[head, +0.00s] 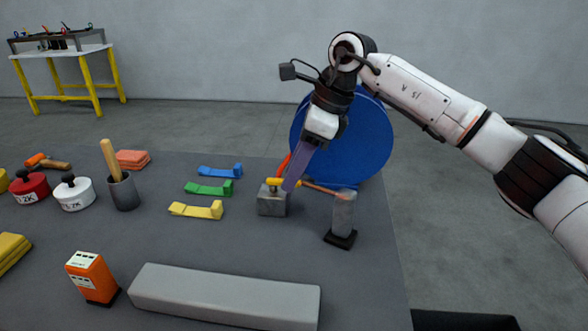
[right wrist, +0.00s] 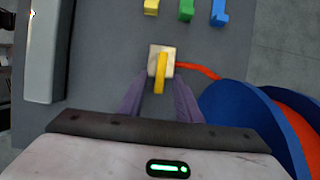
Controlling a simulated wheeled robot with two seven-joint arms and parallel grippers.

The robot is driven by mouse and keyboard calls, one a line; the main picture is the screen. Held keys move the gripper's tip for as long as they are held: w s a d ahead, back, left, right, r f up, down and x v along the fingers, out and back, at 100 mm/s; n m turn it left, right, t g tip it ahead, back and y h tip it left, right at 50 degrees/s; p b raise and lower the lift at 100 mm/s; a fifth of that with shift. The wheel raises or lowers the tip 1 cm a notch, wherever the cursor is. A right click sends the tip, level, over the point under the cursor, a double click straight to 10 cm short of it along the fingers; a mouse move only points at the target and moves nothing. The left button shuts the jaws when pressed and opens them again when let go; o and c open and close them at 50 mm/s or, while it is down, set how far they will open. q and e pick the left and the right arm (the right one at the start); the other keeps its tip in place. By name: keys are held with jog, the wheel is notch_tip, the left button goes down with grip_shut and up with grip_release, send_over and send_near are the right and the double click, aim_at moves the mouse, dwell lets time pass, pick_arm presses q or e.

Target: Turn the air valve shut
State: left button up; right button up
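The air valve is a grey block (head: 271,203) with a yellow lever (head: 274,182) on top, standing on the dark table. In the right wrist view the block (right wrist: 168,50) lies just ahead of the fingers, with its yellow lever (right wrist: 160,74) pointing back between them. An orange hose (right wrist: 200,70) leaves the block's side. My right gripper (head: 291,187) reaches down beside the valve. In the right wrist view its two purple fingers (right wrist: 159,98) are spread apart, one on each side of the lever; contact is not visible. My left gripper is out of view.
A blue hose reel (head: 372,140) stands behind the valve. A grey cylinder (head: 342,215) on a black foot is close on the right. Yellow (head: 200,210), green (head: 210,188) and blue (head: 220,170) pieces lie left. A long grey bar (head: 225,295) lies in front.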

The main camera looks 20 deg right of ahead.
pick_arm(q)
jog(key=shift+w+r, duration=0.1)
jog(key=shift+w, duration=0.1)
pick_arm(e)
jog(key=shift+c, duration=0.4)
grip_shut()
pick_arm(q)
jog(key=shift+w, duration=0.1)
